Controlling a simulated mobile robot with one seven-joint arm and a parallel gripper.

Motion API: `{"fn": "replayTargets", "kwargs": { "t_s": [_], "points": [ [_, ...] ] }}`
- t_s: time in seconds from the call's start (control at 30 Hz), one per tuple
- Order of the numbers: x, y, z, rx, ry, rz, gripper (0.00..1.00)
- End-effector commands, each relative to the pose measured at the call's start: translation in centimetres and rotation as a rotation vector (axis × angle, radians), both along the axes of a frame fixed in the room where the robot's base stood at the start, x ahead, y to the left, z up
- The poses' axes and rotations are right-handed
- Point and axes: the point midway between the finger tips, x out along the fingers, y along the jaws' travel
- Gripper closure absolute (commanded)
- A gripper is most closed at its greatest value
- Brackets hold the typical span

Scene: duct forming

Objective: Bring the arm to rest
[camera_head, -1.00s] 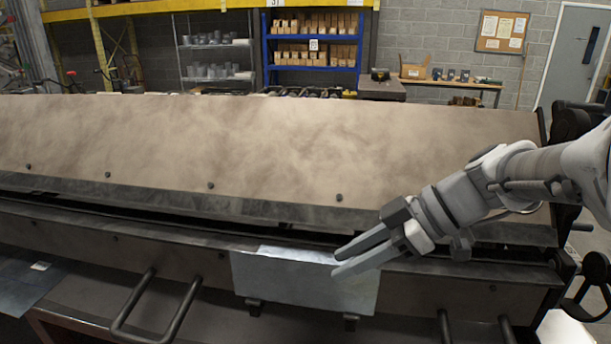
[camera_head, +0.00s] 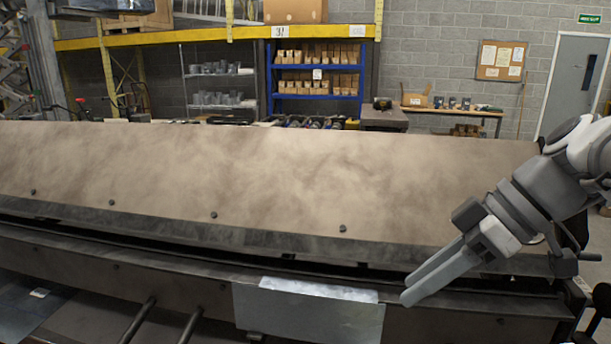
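My gripper (camera_head: 432,283) is at the right, in front of the large brown bending machine (camera_head: 280,175). Its two grey fingers point down and left and lie close together, with no object seen between them. Whether a small gap stays between the fingers is hard to tell. A bent sheet-metal piece (camera_head: 308,315) sits at the machine's front edge, left of the fingertips. The fingertips look apart from it in the picture. My arm comes in from the right edge.
Handle bars (camera_head: 186,325) stick out at the machine's lower front. Another flat metal sheet (camera_head: 30,305) lies at the far left. Behind the machine stand a blue shelf with boxes (camera_head: 317,75), a workbench (camera_head: 455,110) and a grey door (camera_head: 578,85).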

Motion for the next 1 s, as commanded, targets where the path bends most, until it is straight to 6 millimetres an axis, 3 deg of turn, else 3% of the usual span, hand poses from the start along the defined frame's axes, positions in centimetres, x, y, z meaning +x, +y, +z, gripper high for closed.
{"fn": "replayTargets", "kwargs": {
  "t_s": [0.3, 0.6, 0.8, 1.0],
  "points": [
    [-3.6, 1.3, -4.4, -0.209, 0.165, -0.445, 0.61],
    [-5.3, 1.0, -7.2, -0.281, 0.114, -0.877, 0.61],
    [-5.6, 0.8, -8.0, -0.253, 0.055, -1.051, 0.61],
    [-5.6, 0.7, -8.1, -0.238, 0.038, -1.099, 0.61]
  ]
}}
